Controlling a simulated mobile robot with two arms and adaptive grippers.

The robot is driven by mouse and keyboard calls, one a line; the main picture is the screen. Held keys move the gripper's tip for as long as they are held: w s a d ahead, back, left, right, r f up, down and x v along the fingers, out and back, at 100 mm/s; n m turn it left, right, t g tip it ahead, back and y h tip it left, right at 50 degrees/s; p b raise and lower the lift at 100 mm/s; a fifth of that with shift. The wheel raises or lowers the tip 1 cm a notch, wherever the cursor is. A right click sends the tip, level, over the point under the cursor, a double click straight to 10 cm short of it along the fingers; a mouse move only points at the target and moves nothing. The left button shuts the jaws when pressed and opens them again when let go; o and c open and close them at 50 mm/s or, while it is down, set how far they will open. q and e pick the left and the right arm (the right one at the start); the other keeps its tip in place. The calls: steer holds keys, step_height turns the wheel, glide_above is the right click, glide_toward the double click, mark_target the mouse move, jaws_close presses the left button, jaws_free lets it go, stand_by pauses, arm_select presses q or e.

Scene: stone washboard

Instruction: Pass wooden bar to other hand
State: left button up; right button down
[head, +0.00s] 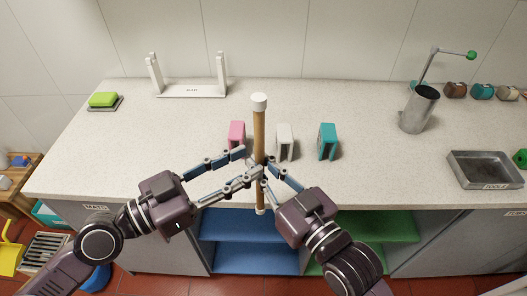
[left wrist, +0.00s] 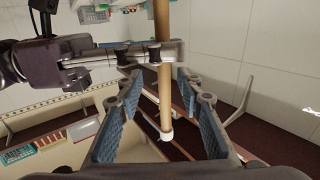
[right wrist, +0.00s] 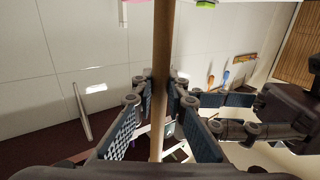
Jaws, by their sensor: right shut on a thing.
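The wooden bar (head: 260,133) stands nearly upright in front of the counter, with white caps at both ends. My right gripper (head: 263,172) is shut on it below the middle. In the right wrist view the bar (right wrist: 162,45) runs between the right fingers (right wrist: 160,88). My left gripper (head: 252,162) is open, its fingertips on either side of the bar close to the right fingers. The left wrist view shows the left fingers (left wrist: 156,75) apart with the bar (left wrist: 164,88) between them; contact with it cannot be told.
Pink (head: 237,132), white (head: 285,140) and teal (head: 327,140) blocks stand on the counter (head: 190,125) behind the bar. A white rack (head: 190,90) is at the back. A metal cylinder (head: 418,112) and grey tray (head: 485,172) are at right. Blue shelves (head: 250,258) lie below.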

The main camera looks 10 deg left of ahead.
mark_target(258, 157)
arm_select(q)
steer(key=shift+x, duration=2.75)
jaws_close()
arm_select(e)
steer(key=c, duration=1.8)
jaws_free()
steer(key=shift+c, duration=0.2)
